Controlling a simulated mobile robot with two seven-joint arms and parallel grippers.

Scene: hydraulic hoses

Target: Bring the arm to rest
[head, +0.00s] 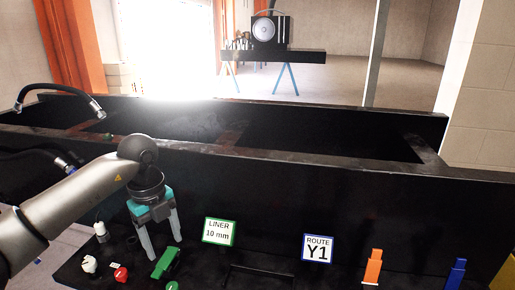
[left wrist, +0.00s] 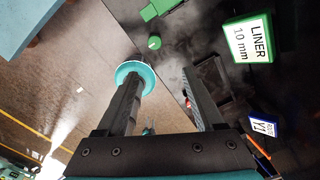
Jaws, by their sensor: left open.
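My left arm (head: 70,205) reaches in from the left in the head view, over the front of a black frame. My left gripper (head: 162,247) points downward beside the frame's front wall, its pale fingers apart with nothing visible between them. In the left wrist view, the two dark fingers (left wrist: 160,75) are spread apart. My right gripper is in neither view.
Below the gripper lie a green block (head: 165,262), a red cap (head: 121,274) and a white cap (head: 89,264). A "LINER 10 mm" sign (head: 219,231) and "ROUTE Y1" sign (head: 318,249) stand right. Black hoses (head: 62,88) hang left. Orange (head: 373,267) and blue (head: 456,274) pieces stand far right.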

